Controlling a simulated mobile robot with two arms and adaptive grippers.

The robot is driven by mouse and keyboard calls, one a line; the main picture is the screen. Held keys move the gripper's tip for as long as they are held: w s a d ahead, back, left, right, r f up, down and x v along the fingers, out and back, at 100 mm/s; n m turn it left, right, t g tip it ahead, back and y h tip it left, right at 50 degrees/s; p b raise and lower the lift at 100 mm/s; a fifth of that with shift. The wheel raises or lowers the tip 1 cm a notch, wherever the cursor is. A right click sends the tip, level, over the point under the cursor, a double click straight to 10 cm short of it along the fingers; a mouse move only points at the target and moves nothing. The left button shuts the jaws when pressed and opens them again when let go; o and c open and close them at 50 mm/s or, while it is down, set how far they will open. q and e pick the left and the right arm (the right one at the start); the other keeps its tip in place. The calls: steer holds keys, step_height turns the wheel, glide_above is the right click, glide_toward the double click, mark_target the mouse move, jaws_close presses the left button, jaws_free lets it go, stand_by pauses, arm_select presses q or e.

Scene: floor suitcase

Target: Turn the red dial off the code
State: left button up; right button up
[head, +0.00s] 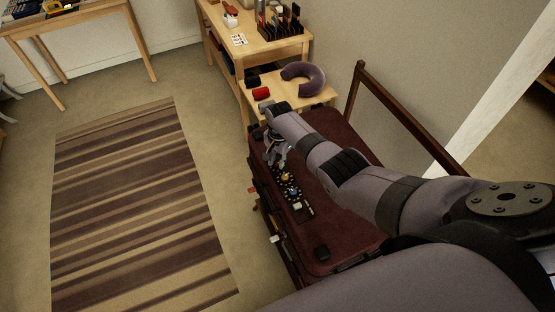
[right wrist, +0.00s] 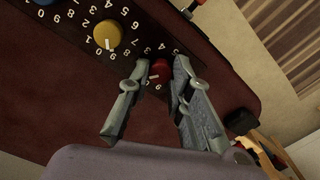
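The dark red suitcase (head: 345,232) lies on its support with a row of dials on a black numbered strip. The red dial (right wrist: 160,70) shows in the right wrist view, with a white pointer mark and white digits around it. My right gripper (right wrist: 162,66) is open, its two fingers on either side of the red dial with small gaps; contact cannot be told. In the head view my right gripper (head: 275,160) hides the red dial. The yellow dial (right wrist: 108,35) and blue dial (right wrist: 44,2) sit further along the strip. My left gripper is not in view.
A small wooden table with a neck pillow (head: 303,78) and a red roll (head: 261,93) stands beyond the suitcase. A wooden rail (head: 405,118) runs along the wall to the right. A striped rug (head: 135,210) lies on clear floor to the left.

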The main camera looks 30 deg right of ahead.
steer(key=o, duration=0.5)
steer(key=shift+c, duration=0.2)
steer(key=shift+r, duration=0.1)
step_height(320, 180, up, 12)
steer(key=shift+s, duration=0.15)
steer(key=shift+d, duration=0.1)
stand_by(0.6)
